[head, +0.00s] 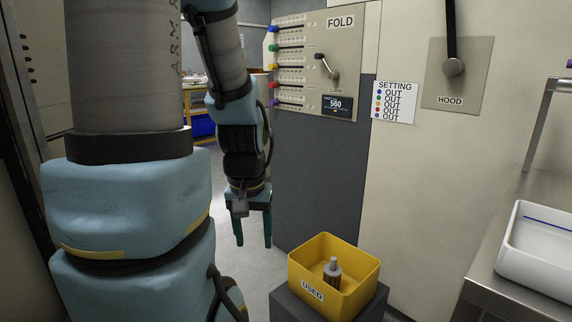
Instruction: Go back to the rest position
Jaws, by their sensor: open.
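My gripper (253,226) hangs downward near the middle of the head view. Its two green fingers are apart with nothing between them. It is left of the yellow bin and clear of it in the picture. My blue and grey arm fills the left side and hides part of the room behind it.
A yellow bin marked USED (366,272) stands on a dark grey stand (376,304) and holds a small grey-topped object (332,272). The FOLD panel (345,55), SETTING card (394,102) and HOOD lever (453,66) are behind. A white tray (545,262) lies right.

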